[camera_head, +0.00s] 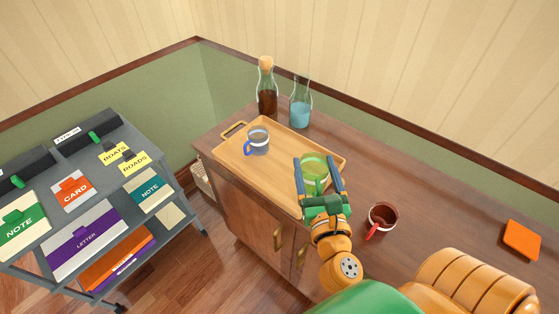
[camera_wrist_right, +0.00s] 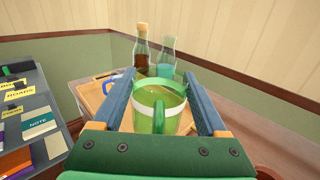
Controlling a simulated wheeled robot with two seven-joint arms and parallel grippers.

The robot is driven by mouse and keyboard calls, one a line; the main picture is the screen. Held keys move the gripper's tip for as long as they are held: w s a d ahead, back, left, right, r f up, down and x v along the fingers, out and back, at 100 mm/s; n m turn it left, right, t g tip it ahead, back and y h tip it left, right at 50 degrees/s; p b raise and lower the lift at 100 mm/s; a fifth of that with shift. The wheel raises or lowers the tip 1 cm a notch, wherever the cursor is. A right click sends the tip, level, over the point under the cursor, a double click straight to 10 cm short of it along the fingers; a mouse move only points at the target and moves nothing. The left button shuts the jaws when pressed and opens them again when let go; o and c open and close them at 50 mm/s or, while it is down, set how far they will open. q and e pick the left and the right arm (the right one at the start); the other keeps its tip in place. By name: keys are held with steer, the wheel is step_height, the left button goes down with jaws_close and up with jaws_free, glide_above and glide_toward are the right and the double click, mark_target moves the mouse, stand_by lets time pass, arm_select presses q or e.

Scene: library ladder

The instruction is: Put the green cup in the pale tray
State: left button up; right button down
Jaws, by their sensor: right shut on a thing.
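The green cup (camera_head: 314,168) is between the fingers of my right gripper (camera_head: 318,170), which is shut on it. In the right wrist view the green cup (camera_wrist_right: 160,110) looks upright, with its handle toward the camera and a finger on each side. The pale tray (camera_head: 231,165) is a wooden tray on the cabinet top. In the head view the cup overlaps the tray's right end; I cannot tell whether it touches the tray. A blue cup (camera_head: 257,141) stands in the tray's left part. My left gripper is not in view.
Two bottles, one brown with a cork (camera_head: 266,95) and one blue (camera_head: 300,112), stand behind the tray. A red cup (camera_head: 382,218) stands right of my gripper. An orange square (camera_head: 521,240) lies farther right. A grey cart (camera_head: 75,180) with cards stands at left.

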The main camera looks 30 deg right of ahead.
mark_target(312, 162)
steer(key=w, duration=0.1)
steer(key=w+d+f, duration=0.1)
steer(key=w, duration=0.1)
steer(key=w+d+f, duration=0.1)
steer(key=w, duration=0.1)
steer(key=shift+w+d+f, duration=0.15)
steer(key=shift+d, duration=0.1)
steer(key=w+f+b, duration=0.1)
steer(key=w+f, duration=0.1)
steer(key=w+d+f+b, duration=0.1)
steer(key=w+f+b, duration=0.1)
steer(key=f, duration=0.1)
steer(key=w+d+f+b, duration=0.1)
steer(key=w+f+b, duration=0.1)
steer(key=shift+w+d+f, duration=0.2)
steer(key=shift+d+f, duration=0.05)
step_height(312, 162, down, 3)
steer(key=b, duration=0.3)
steer(key=shift+s, duration=0.1)
steer(key=shift+r+p, duration=0.25)
steer(key=shift+p, duration=0.1)
steer(key=shift+f, duration=0.1)
jaws_free()
steer(key=shift+a, duration=0.1)
